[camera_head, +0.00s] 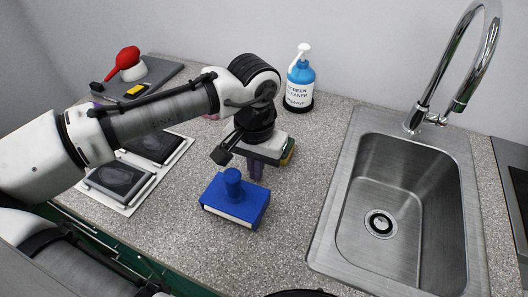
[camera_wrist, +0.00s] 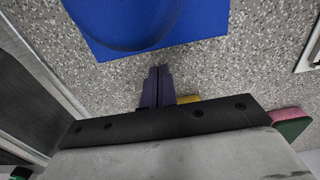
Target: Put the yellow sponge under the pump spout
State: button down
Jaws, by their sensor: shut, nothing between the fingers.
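The yellow sponge (camera_head: 289,151), with a green layer, lies on the counter behind my gripper and is mostly hidden by it. A small yellow edge of it shows in the wrist view (camera_wrist: 188,99). The pump bottle (camera_head: 299,88) is blue with a white label and stands upright at the wall. Its white pump spout (camera_head: 304,48) is on top. My gripper (camera_head: 256,175) points down with its purple fingers shut and empty, between the sponge and a blue block. The fingers also show together in the wrist view (camera_wrist: 158,72).
The blue block with a round knob (camera_head: 233,190) stands close in front of my fingers. A steel sink (camera_head: 345,190) with a tall tap is at right. A white tray with dark pads (camera_head: 128,205) is at left. A pink and green sponge (camera_wrist: 290,118) shows in the wrist view.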

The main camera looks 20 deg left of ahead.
aim_at(291, 142)
jog(key=shift+w+r+p, duration=0.15)
jog(key=shift+w+p, duration=0.15)
jog(key=shift+w, duration=1.75)
jog(key=w+p, duration=0.1)
jog(key=w, duration=0.1)
jog(key=w+p, duration=0.1)
jog(key=w, duration=0.2)
jog(key=w+p, duration=0.1)
jog(key=w, duration=0.2)
jog(key=shift+w+d+r, duration=0.15)
jog(key=shift+w+d, duration=0.05)
jog(key=shift+d, duration=0.1)
jog(key=shift+w, duration=0.55)
jog(key=shift+s, duration=0.2)
